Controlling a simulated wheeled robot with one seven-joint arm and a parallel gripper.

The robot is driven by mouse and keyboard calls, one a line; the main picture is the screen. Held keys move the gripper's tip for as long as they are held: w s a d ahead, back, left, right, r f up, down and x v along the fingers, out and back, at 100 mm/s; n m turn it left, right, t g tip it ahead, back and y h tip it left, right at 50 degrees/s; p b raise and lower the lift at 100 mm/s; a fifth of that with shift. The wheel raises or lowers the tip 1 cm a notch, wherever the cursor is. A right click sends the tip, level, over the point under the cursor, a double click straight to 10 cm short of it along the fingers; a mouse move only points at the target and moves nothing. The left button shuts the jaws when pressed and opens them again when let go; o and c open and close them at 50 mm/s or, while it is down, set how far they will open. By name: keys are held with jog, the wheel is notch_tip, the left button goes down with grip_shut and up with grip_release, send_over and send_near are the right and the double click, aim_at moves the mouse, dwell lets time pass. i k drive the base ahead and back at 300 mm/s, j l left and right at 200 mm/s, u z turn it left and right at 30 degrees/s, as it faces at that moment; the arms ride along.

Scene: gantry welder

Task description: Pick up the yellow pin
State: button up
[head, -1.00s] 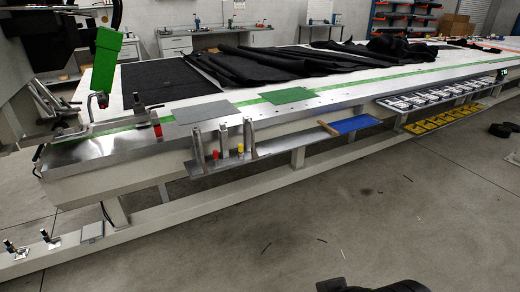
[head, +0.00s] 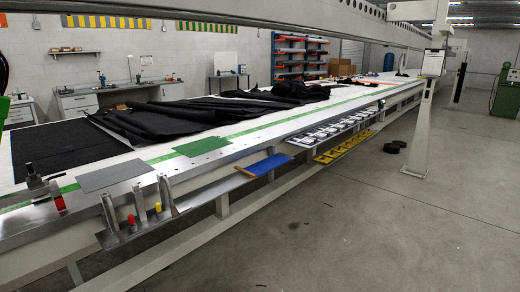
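The yellow pin (head: 158,208) is small and stands upright on a narrow metal shelf (head: 182,208) along the near side of the long table. A red pin (head: 132,222) stands to its left on the same shelf. Upright metal posts (head: 166,190) rise beside the yellow pin, one close on its right. My gripper is not in view.
The long white table (head: 300,108) holds dark fabric (head: 180,117) and runs away to the right. A blue board (head: 264,165) and yellow parts (head: 340,148) lie on side shelves. A white post stand (head: 425,115) is at right. The near right floor is clear.

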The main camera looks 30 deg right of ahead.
aim_at(158, 206)
jog(key=z, duration=1.8)
jog(key=u, duration=1.85)
jog(key=i+u, duration=0.25)
jog(key=i, duration=0.3)
jog(key=i+l+u, duration=0.3)
jog(key=i, duration=0.2)
jog(key=i+l+u, duration=0.25)
jog(key=i, duration=0.3)
jog(key=i+l+u, duration=0.25)
jog(key=i, duration=0.25)
jog(key=l, duration=0.1)
